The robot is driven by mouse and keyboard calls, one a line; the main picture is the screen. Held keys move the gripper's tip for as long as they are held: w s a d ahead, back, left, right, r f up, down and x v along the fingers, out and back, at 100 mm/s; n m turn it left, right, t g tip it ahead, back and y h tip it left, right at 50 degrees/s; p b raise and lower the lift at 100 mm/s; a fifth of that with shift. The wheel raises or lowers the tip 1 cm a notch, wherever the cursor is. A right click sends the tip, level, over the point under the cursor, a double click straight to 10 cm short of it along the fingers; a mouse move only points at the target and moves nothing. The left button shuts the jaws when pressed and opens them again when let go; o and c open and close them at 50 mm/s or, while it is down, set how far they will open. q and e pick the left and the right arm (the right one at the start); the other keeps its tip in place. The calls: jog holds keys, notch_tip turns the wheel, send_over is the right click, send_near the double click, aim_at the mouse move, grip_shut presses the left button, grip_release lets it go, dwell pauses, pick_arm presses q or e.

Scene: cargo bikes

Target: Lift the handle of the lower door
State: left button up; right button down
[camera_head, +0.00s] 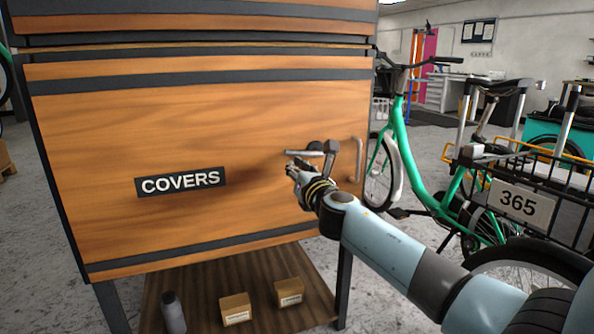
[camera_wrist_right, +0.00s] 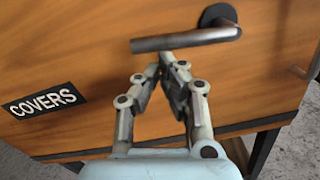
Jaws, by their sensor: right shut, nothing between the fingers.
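The lower door (camera_head: 110,120) is a wooden panel with a black COVERS label (camera_head: 180,181), and it looks closed. Its lever handle (camera_head: 304,153) is a grey metal bar, roughly level, on a dark round mount at the door's right side. My right gripper (camera_head: 292,168) is shut and empty, just below the handle's bar. In the right wrist view the handle (camera_wrist_right: 185,39) crosses just beyond the fingertips (camera_wrist_right: 160,62); I cannot tell whether they touch it. My left gripper is not in view.
A fixed pull bar (camera_head: 358,158) is right of the handle. Below the door, a shelf (camera_head: 205,285) holds a dark bottle (camera_head: 173,312) and two small boxes (camera_head: 235,309). A green cargo bike (camera_head: 420,180) with a basket marked 365 (camera_head: 520,204) stands at the right.

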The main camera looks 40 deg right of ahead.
notch_tip(320, 180, up, 3)
jog(key=m+p, duration=0.1)
jog(key=m, duration=0.2)
jog(key=shift+r+m+p, duration=0.1)
jog(key=shift+m+p, duration=0.25)
jog(key=shift+m, duration=0.05)
notch_tip(320, 180, up, 5)
jog(key=m+p, duration=0.3)
jog(key=m, duration=0.6)
send_over(293, 153)
jog(key=s+d, duration=0.3)
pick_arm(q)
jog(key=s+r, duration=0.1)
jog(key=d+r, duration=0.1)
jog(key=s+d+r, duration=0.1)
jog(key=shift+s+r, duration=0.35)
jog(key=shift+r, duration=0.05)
pick_arm(e)
jog(key=shift+w+r+g+h, duration=0.1)
jog(key=shift+w+g+h, duration=0.15)
jog(key=shift+g+h, duration=0.05)
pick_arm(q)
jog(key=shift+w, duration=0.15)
